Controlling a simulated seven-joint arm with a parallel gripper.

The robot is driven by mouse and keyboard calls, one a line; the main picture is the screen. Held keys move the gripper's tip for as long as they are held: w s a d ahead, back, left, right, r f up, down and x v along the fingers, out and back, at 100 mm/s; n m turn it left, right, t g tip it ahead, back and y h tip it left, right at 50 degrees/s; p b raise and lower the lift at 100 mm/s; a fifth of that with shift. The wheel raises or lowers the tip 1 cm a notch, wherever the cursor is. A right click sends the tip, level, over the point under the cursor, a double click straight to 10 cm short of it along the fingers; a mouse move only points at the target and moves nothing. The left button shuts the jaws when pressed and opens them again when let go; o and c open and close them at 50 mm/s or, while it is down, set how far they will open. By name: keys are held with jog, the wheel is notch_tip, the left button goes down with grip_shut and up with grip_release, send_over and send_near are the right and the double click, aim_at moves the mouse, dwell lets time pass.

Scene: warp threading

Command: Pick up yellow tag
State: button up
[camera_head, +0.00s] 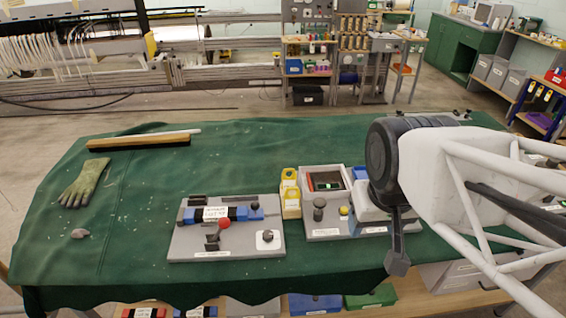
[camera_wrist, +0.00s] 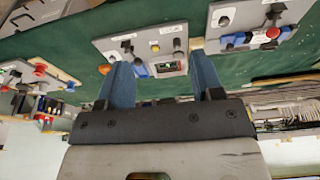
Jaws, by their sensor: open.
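Two small yellow pieces, upper (camera_head: 289,174) and lower (camera_head: 291,194), stand at the left edge of the right-hand grey board in the head view. A small round yellow knob (camera_head: 343,210) sits on that board. I cannot tell for sure which of these is the yellow tag. A yellow spot (camera_wrist: 155,47) shows on a board in the wrist view. My gripper (camera_wrist: 160,62) is open, with two blue-grey fingers spread and nothing held between them. In the head view my arm covers the right part of the right-hand board, and the gripper is right of the yellow pieces.
The left grey board (camera_head: 190,245) carries blue and black blocks and a red knob (camera_head: 224,223). A glove (camera_head: 84,184), a stone (camera_head: 79,233) and a long brush (camera_head: 140,142) lie left. Green cloth between is clear.

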jog(key=c, duration=0.4)
jog(key=w+a+f+n+g, duration=0.15)
jog(key=w+n, duration=0.35)
jog(key=w, duration=0.7)
jog(key=w+a+f+n, duration=0.15)
jog(key=w+n, duration=0.35)
jog(key=w, duration=0.7)
jog(key=w+a+f+n, duration=0.2)
jog(key=w+f, duration=0.2)
jog(key=w, duration=0.2)
jog(key=w+a+f+n, duration=0.2)
jog(key=w+f+n, duration=0.1)
jog(key=w, duration=0.3)
jog(key=w+a+f+n+g, duration=0.1)
jog(key=w+a+f+n, duration=0.1)
jog(key=w+f, duration=0.4)
jog(key=shift+w+a+n, duration=0.1)
jog(key=shift+a+n, duration=0.25)
jog(key=shift+n, duration=0.25)
